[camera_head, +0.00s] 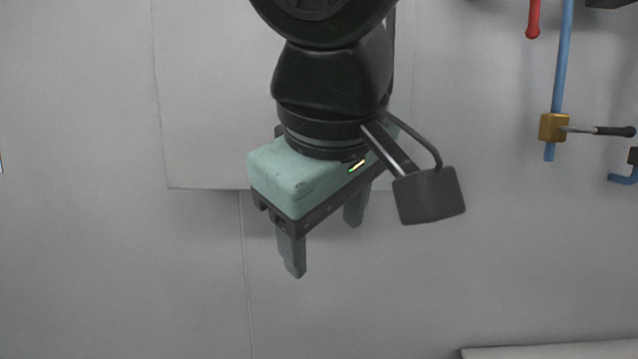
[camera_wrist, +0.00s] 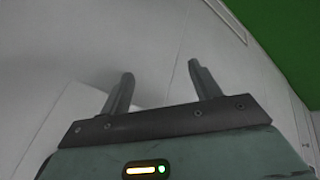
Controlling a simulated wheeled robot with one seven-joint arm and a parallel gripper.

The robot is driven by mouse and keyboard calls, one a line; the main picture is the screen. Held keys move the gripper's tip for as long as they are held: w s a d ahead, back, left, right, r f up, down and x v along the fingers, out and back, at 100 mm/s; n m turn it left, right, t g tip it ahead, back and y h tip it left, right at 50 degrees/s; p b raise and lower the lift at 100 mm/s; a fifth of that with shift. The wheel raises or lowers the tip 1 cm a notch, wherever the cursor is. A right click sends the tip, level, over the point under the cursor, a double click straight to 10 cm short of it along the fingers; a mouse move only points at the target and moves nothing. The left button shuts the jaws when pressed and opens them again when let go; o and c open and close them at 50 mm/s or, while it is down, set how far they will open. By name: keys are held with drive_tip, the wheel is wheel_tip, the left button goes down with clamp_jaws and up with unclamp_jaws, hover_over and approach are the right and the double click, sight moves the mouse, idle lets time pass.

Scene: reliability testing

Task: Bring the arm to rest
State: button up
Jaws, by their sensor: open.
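My gripper (camera_head: 325,246) hangs from my black arm near the top middle of the head view. Its two dark fingers point down and stand apart, with nothing between them. The gripper body is pale green, with a small lit strip on its side. In the wrist view the gripper (camera_wrist: 163,92) shows both fingers spread and empty against a grey wall.
A plain grey wall (camera_head: 100,270) fills the background. At the upper right hang a blue rod with a brass-coloured clamp (camera_head: 552,127) and a red-handled tool (camera_head: 533,18). A pale surface (camera_head: 550,351) shows at the bottom right. The wrist view shows a green area (camera_wrist: 285,35).

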drive_tip(key=s+d+f+g+b, duration=0.1)
drive_tip(key=s+d+f+g, duration=0.1)
drive_tip(key=f, duration=0.7)
drive_tip(key=s+d+f+m+g+b, duration=0.1)
drive_tip(key=s+d+f+g+b, duration=0.1)
drive_tip(key=s+d+f, duration=0.2)
drive_tip(key=s+d+f+g+b, duration=0.1)
drive_tip(key=s+d+f, duration=0.2)
drive_tip(key=d+f, duration=0.4)
wheel_tip(320, 180, down, 8)
drive_tip(key=shift+s+d+r+g, duration=0.1)
drive_tip(key=shift+s+d+g, duration=0.15)
drive_tip(key=shift+g, duration=0.15)
